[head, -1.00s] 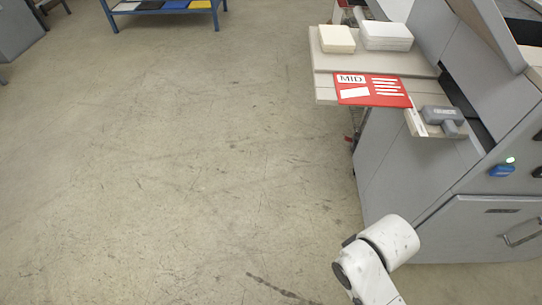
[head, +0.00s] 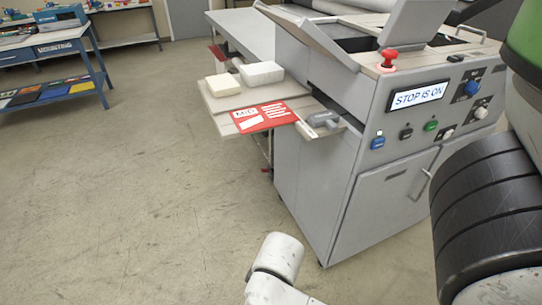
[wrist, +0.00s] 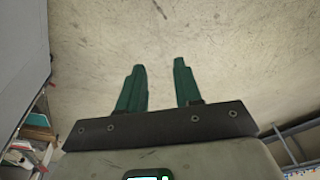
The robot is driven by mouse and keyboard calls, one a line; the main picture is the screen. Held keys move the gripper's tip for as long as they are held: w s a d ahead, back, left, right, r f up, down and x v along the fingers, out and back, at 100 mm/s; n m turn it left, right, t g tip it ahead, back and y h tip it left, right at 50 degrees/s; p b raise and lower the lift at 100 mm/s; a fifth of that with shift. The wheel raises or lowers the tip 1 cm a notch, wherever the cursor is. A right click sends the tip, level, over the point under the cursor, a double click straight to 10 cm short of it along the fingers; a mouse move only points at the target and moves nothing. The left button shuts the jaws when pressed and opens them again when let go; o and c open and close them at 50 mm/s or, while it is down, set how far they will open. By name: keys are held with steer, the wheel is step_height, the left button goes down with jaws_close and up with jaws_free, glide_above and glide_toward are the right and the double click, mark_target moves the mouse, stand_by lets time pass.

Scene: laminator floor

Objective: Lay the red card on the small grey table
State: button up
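The red card (head: 264,116), with white print reading "MID", lies flat on the pale feed board (head: 222,110) of a grey machine. It sits along the board's near edge, beside a grey tool-like block (head: 323,118). I cannot make out a separate small grey table in either view. My gripper (wrist: 160,66) shows in the wrist view with its two green fingers apart and nothing between them, above bare floor. The gripper is not visible in the head view, and the card is not visible in the wrist view.
Two pale stacks (head: 262,74) lie behind the card. The machine (head: 330,170) has a red stop button (head: 389,60) and a display reading "STOP IS ON" (head: 418,96). A blue bench (head: 60,55) stands at far left. The floor (head: 130,200) between is clear.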

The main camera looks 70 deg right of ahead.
steer(key=w+d+r+m+t, duration=0.2)
steer(key=w+d+m+t, duration=0.25)
steer(key=w+m, duration=0.2)
steer(key=m+t+h+b, duration=0.2)
steer(key=m+t+h, duration=0.75)
steer(key=m, duration=0.85)
glide_toward(249, 132)
steer(key=s+a+g+h, duration=0.1)
steer(key=a+g+h, duration=0.1)
steer(key=a, duration=0.1)
steer(key=shift+s+d+r+n+y, duration=0.1)
steer(key=shift+r+n+y, duration=0.15)
steer(key=p+x, duration=0.1)
steer(key=x, duration=1)
steer(key=shift+s+p, duration=0.1)
steer(key=shift+p, duration=0.2)
steer(key=shift+c, duration=0.4)
jaws_close()
